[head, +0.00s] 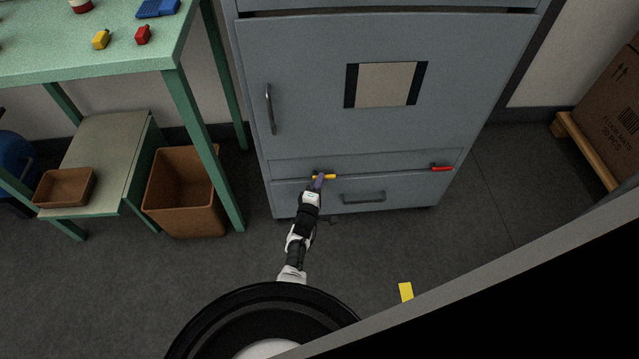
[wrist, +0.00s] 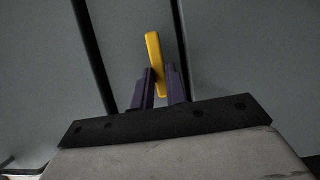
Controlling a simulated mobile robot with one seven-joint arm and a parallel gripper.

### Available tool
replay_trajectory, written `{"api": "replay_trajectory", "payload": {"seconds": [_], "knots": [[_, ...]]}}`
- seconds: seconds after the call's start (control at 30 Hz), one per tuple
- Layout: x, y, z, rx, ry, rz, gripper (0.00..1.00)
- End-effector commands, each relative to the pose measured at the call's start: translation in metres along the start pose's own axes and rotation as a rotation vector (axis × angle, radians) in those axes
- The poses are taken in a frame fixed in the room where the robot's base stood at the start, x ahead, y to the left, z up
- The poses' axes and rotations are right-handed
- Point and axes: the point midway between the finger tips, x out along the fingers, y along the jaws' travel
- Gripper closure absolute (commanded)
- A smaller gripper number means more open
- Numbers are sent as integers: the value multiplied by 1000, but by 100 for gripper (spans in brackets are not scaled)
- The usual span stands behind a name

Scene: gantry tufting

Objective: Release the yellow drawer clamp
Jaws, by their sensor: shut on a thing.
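The yellow drawer clamp (head: 329,177) is a small bar handle on the front of the grey cabinet, above the left part of the bottom drawer (head: 390,195). In the head view it lies roughly level. My gripper (head: 319,180) reaches it from below and covers its left part. In the wrist view the yellow clamp (wrist: 155,52) stands up between the two dark fingers of my gripper (wrist: 160,88), which are shut on it. Its lower end is partly hidden by the fingers.
A red clamp (head: 442,168) sits on the cabinet to the right. The drawer has a bar handle (head: 364,197), and the door above has another (head: 270,109). A green table (head: 182,95) and brown bin (head: 184,195) stand at left. A yellow floor mark (head: 405,291) lies at right.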

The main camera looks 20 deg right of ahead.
Motion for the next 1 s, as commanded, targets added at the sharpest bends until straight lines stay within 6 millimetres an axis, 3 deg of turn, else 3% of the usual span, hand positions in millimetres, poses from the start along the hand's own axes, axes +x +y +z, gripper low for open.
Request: {"api": "replay_trajectory", "payload": {"seconds": [0.3, 0.33, 0.5, 0.83, 1.0], "knots": [[2, 3, -2, -4, 2, 5, 100], [2, 3, -2, -4, 2, 5, 83], [1, 2, -1, -3, 1, 4, 64], [-3, 1, 0, -2, 1, 0, 64], [-26, 4, -1, -3, 5, -1, 64]]}}
